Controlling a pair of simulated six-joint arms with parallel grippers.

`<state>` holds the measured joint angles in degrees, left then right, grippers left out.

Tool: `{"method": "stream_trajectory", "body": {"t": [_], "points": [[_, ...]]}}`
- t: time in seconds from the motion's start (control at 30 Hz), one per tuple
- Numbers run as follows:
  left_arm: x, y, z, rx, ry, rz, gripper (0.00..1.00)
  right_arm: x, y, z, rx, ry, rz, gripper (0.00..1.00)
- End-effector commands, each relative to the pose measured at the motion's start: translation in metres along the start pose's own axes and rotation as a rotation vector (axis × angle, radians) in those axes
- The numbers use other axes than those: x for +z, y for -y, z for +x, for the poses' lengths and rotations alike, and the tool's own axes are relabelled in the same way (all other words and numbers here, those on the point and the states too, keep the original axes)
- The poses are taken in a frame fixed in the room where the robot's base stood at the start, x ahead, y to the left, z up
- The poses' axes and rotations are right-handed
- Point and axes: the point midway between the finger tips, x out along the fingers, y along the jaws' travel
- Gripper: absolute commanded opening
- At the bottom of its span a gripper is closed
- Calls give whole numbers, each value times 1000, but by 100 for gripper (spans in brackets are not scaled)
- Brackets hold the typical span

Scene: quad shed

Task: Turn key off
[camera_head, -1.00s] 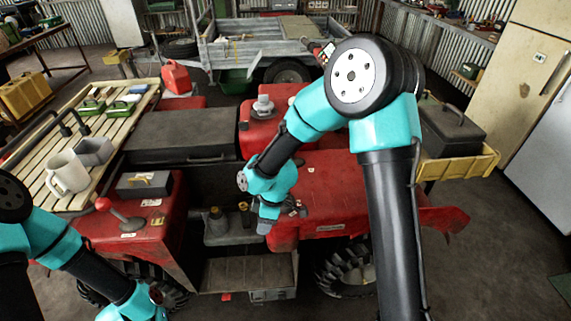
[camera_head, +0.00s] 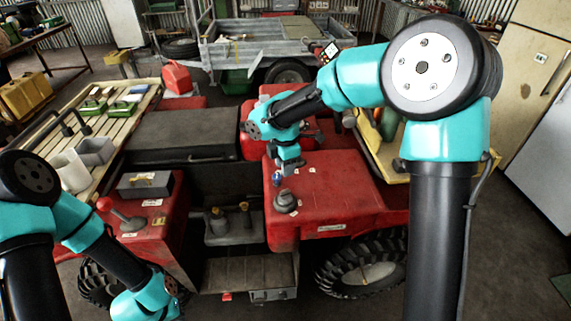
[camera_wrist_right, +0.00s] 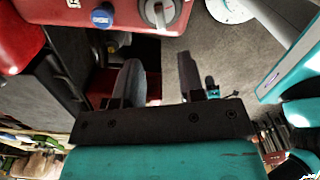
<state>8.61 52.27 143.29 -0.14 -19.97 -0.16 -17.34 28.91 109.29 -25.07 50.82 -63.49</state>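A grey round switch with a raised grip (camera_head: 286,200) sits on the red right-hand body of the quad; it also shows at the top of the right wrist view (camera_wrist_right: 158,12). A small blue knob (camera_wrist_right: 103,17) is beside it. I cannot tell for certain which is the key. My right gripper (camera_wrist_right: 158,75) is open, with nothing between its dark fingers, and apart from the switch in the wrist view. In the head view my right gripper (camera_head: 288,163) is just behind the switch. My left gripper (camera_head: 160,295) is low at the front left; its fingers are unclear.
A red-knobbed lever (camera_head: 104,204) and a small grey box (camera_head: 145,185) stand on the left red body. A slatted rack (camera_head: 120,108) holds containers. A yellow tray (camera_head: 385,160) is at the right, partly behind my arm. A large tyre (camera_head: 370,268) is in front.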

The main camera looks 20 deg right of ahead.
Motion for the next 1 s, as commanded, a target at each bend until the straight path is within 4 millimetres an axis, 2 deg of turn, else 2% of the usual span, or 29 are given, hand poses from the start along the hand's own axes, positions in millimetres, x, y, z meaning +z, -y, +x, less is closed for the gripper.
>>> {"method": "stream_trajectory", "body": {"t": [1.0], "points": [[0, 0, 0, 0, 0, 0, 0, 0, 1, 89, -3, -1, 1, 36]]}}
